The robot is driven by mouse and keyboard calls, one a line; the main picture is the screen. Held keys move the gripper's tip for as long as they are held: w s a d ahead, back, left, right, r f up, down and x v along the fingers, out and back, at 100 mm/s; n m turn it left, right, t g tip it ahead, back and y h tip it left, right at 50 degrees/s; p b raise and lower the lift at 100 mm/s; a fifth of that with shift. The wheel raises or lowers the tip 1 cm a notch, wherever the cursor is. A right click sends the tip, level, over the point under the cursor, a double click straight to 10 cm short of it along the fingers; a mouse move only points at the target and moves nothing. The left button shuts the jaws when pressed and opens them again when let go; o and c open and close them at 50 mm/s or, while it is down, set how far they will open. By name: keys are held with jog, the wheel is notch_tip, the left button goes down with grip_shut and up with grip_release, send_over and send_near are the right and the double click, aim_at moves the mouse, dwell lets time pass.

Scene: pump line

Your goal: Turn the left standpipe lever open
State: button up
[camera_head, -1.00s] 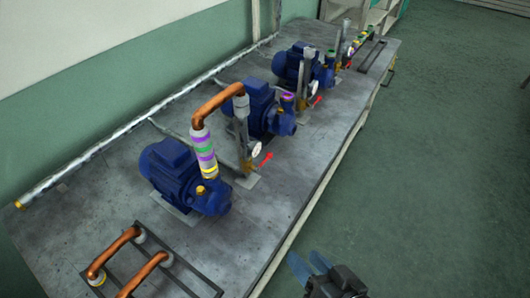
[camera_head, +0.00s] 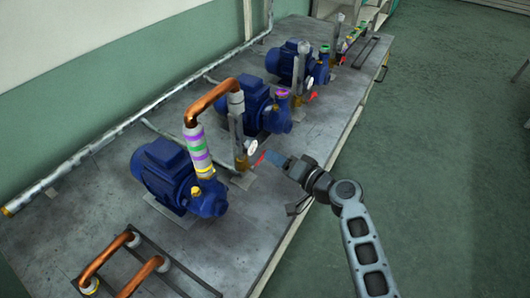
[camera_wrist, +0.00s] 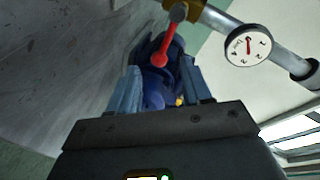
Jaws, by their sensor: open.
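The left standpipe (camera_head: 236,128) stands upright beside the nearest blue pump (camera_head: 168,172). Its red lever (camera_head: 260,157) sticks out low on the side towards the table's front edge. My gripper (camera_head: 275,159) is open and close to that lever, reaching in from the right over the table. In the wrist view the red lever (camera_wrist: 161,52) shows beyond and between the blue fingers of my gripper (camera_wrist: 160,85). The lever hangs from a dark pivot near a brass fitting (camera_wrist: 210,10). I see no clear contact between the fingers and the lever.
A white gauge (camera_wrist: 248,46) sits on the standpipe beside the lever. A copper pipe (camera_head: 212,95) joins the standpipe top to a banded column. Two more pumps (camera_head: 291,64) stand farther along the table. A rack with copper bends (camera_head: 105,259) lies at the near end.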

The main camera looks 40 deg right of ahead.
aim_at(261, 159)
jog(key=shift+p+x, duration=0.3)
jog(key=shift+x, duration=2.45)
jog(key=shift+c, duration=0.2)
grip_shut()
